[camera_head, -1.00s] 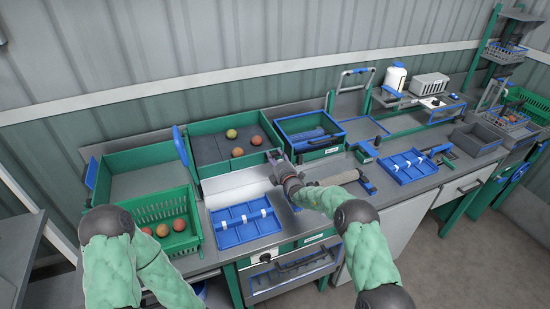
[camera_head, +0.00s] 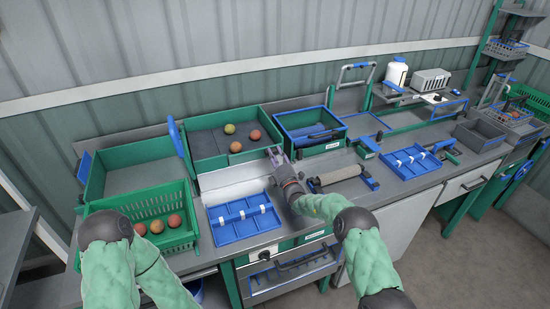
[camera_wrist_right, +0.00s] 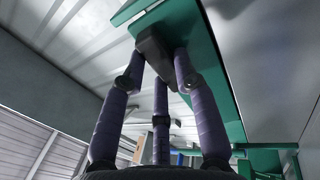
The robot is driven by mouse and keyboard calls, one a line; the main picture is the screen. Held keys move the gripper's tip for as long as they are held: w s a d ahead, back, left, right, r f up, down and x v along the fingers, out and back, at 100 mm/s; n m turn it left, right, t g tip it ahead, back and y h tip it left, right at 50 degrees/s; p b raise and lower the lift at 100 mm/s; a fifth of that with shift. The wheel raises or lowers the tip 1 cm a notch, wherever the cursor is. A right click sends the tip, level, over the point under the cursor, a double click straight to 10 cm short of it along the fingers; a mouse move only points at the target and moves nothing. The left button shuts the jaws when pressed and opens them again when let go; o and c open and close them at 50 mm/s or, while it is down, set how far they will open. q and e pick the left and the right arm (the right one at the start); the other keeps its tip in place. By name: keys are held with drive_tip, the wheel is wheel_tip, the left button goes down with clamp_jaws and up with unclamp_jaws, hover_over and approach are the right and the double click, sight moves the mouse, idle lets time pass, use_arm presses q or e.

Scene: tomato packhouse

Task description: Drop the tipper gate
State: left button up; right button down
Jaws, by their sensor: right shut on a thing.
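The tipper (camera_head: 218,116) is a green-walled, dark-floored tray at the back of the bench with several tomatoes (camera_head: 235,147) in it. Its front edge faces a pale sloping chute (camera_head: 232,190). My right gripper (camera_head: 276,156) is at the front right corner of the tipper. In the right wrist view my right gripper (camera_wrist_right: 163,55) is shut on a dark grey grip (camera_wrist_right: 153,48) fixed to a green panel (camera_wrist_right: 203,70), which looks like the tipper gate. In the head view my fingers partly hide this grip. Only my left arm shows; its gripper is out of view.
A blue divided tray (camera_head: 222,238) lies below the chute. A green basket of tomatoes (camera_head: 172,243) stands at the left, before an empty green bin (camera_head: 92,180). A green and blue crate (camera_head: 325,150) and a roller (camera_head: 338,175) are close on the right.

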drive_tip(key=c, duration=0.9)
unclamp_jaws()
drive_tip(key=shift+c, duration=0.2)
drive_tip(key=shift+s, duration=0.1)
drive_tip(key=v, duration=1.2)
